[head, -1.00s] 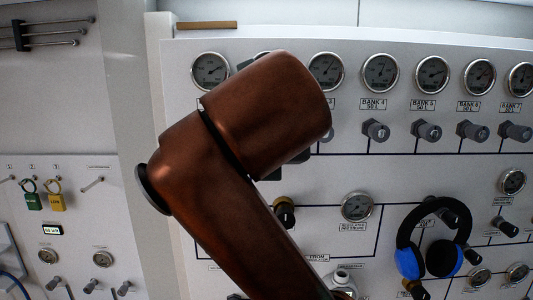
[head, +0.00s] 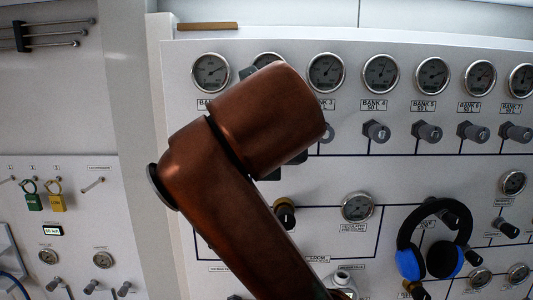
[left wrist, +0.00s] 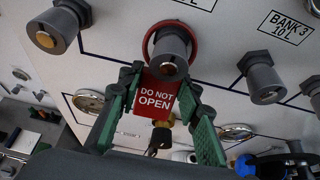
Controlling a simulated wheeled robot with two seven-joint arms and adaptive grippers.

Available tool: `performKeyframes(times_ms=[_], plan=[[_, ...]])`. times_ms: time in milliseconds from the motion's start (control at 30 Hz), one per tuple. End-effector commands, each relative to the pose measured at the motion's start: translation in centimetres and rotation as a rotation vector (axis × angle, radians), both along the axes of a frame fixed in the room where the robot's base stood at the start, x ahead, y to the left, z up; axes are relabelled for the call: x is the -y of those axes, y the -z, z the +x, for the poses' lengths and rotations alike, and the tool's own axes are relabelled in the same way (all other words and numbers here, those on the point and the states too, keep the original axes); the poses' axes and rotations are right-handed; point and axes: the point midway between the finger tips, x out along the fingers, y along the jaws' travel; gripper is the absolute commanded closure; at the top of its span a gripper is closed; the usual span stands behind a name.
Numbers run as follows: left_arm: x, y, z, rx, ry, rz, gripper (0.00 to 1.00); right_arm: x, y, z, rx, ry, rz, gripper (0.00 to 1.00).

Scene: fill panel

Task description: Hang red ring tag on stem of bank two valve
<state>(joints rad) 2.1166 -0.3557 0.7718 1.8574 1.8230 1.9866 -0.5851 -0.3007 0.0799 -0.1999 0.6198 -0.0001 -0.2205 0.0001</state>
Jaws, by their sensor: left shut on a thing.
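In the left wrist view, the red tag (left wrist: 156,96), reading "DO NOT OPEN", sits between the green-padded fingers of my left gripper (left wrist: 162,86), which is shut on it. Its red ring (left wrist: 194,42) appears around the grey middle valve (left wrist: 171,52), with the knob end showing in front. I cannot tell whether the ring touches the stem. This valve is left of the one by the "BANK 3" label (left wrist: 286,27), so it appears to be bank two's. In the head view my brown left arm hides that valve, the tag and the gripper. My right gripper is not in view.
Neighbouring valves stick out on the left (left wrist: 52,30) and right (left wrist: 262,80) of the wrist view. In the head view, blue-black headphones (head: 436,240) hang lower right, and green (head: 34,202) and yellow padlocks (head: 57,203) hang on the left panel.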

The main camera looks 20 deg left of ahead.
Motion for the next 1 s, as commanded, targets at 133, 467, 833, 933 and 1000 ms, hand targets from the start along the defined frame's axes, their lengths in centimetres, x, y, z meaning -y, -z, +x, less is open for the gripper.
performKeyframes(times_ms=[133, 467, 833, 933, 1000], plan=[[0.0, 0.0, 0.0, 0.0, 0.0, 0.0, 0.64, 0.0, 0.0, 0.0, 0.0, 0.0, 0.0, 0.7], [0.0, 0.0, 0.0, 0.0, 0.0, 0.0, 0.48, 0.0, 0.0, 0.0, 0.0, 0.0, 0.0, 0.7], [0.6, -1.0, -1.8, 0.004, 0.002, 0.001, 0.48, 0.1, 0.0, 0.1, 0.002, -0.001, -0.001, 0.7], [1.1, -1.7, -3.4, 0.004, 0.003, 0.001, 0.48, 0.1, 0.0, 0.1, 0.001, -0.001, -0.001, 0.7], [1.4, -2.1, -4.4, 0.004, 0.003, 0.001, 0.48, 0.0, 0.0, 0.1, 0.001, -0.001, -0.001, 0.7]])
